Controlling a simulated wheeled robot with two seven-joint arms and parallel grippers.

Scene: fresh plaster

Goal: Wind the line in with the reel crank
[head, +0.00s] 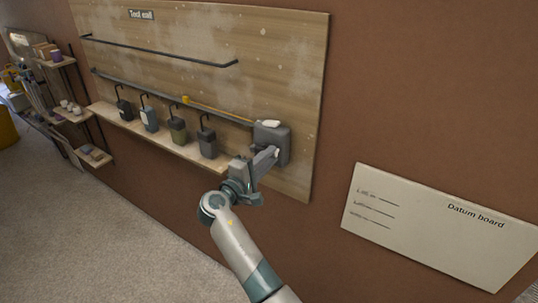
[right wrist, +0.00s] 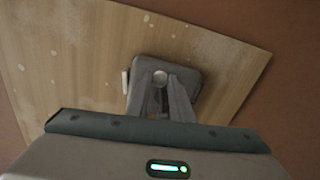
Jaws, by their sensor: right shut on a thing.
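The reel (head: 272,135) is a dark grey rounded box on the right end of the wooden wall board; it also shows in the right wrist view (right wrist: 194,76). A thin orange-yellow line (head: 220,111) runs from a small yellow piece (head: 185,99) on the rail toward the reel. My right gripper (head: 274,153) is at the reel's front. The fingers hide most of the crank. My left gripper is not in view.
A cream datum board (head: 430,225) is on the brown wall at right. More shelves (head: 75,115) stand far left. Carpeted floor (head: 90,225) is clear at lower left.

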